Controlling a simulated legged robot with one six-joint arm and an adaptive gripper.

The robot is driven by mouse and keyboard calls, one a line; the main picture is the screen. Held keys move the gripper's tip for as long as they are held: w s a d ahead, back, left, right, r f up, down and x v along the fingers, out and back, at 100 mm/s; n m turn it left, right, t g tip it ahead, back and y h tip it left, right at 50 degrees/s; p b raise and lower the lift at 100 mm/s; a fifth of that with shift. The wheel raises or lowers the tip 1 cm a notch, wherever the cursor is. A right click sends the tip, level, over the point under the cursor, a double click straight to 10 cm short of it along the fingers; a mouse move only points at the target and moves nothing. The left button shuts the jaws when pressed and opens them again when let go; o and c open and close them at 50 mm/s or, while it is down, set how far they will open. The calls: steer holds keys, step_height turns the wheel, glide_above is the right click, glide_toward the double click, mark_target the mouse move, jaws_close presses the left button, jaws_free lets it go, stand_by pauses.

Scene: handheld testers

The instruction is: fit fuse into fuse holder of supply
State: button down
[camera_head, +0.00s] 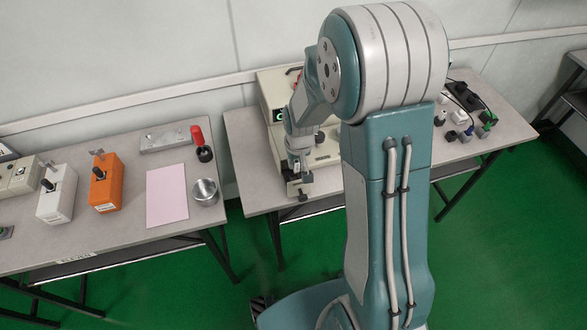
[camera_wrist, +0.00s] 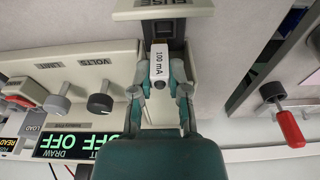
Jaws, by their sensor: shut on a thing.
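The supply (camera_head: 265,88) is a beige box with a green display, on the right-hand table and partly hidden by my arm. In the wrist view its front panel (camera_wrist: 120,75) shows upside down, with knobs and a display reading OFF. The fuse holder (camera_wrist: 177,30) is a dark slot in a beige block under a FUSE label. My gripper (camera_wrist: 161,88) is shut on the fuse (camera_wrist: 158,58), a white piece marked 100 mA. The fuse's far end lines up with the slot and overlaps it in view; I cannot tell whether it is inside. My gripper (camera_head: 299,172) is low by the table's front edge.
Orange (camera_head: 106,184) and white (camera_head: 57,194) testers, a pink sheet (camera_head: 167,196), a metal cup (camera_head: 205,192) and a red-handled tool (camera_head: 201,143) stand on the left table. A gap separates the tables. Small parts and cables (camera_head: 465,115) lie at the right.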

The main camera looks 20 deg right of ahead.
mark_target(295, 169)
step_height(295, 169, down, 3)
steer(key=shift+w+r, duration=0.1)
steer(key=shift+f, duration=0.35)
steer(key=shift+a+f, duration=0.1)
steer(key=shift+a, duration=0.2)
steer(key=c, duration=0.6)
jaws_free()
steer(key=shift+a, duration=0.15)
steer(key=shift+d, duration=0.25)
